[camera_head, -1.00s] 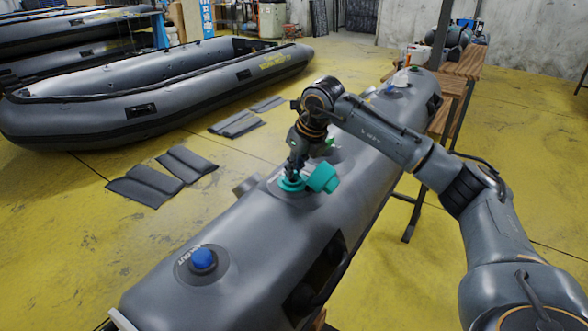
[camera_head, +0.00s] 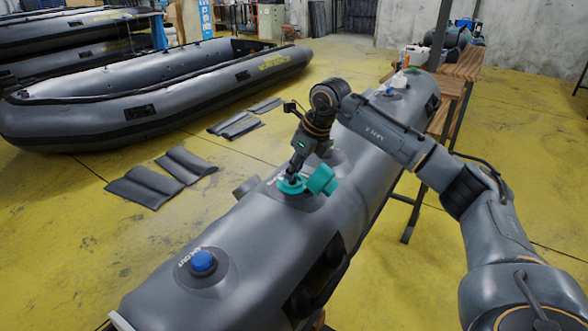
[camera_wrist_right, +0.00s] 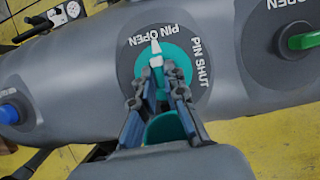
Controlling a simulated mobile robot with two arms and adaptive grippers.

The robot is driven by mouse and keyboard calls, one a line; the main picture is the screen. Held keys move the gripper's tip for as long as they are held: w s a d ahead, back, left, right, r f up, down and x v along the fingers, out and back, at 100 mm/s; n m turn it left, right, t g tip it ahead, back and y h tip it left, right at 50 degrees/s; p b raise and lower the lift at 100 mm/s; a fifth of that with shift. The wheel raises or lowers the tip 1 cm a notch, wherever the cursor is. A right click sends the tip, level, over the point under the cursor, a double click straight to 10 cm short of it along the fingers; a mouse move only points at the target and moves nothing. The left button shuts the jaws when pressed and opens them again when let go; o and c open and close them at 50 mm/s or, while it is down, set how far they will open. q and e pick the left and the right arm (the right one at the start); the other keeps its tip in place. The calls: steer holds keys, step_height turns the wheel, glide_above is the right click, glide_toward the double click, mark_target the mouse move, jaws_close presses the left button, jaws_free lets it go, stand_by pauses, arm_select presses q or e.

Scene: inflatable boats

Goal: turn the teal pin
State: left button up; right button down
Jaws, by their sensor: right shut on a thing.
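The teal pin (camera_wrist_right: 157,64) stands in a round teal valve seat (camera_wrist_right: 180,68) on the grey boat tube. Its white tip points at the printed words PIN OPEN; PIN SHUT is printed to the right in the right wrist view. My right gripper (camera_wrist_right: 158,82) is shut on the pin, a finger on either side. In the head view my right gripper (camera_head: 293,178) reaches down to the teal seat (camera_head: 290,187) and covers most of the pin. A teal cap (camera_head: 322,180) sits beside the seat. My left gripper is not in view.
A blue valve (camera_head: 203,261) is on the near end of the tube (camera_head: 250,255). A green valve (camera_wrist_right: 304,41) lies close to the right in the wrist view. A wooden bench (camera_head: 455,80) stands behind the tube. Grey boats and pads rest on the yellow floor to the left.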

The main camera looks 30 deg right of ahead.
steer(key=c, duration=1.4)
jaws_free()
steer(key=v, duration=1.2)
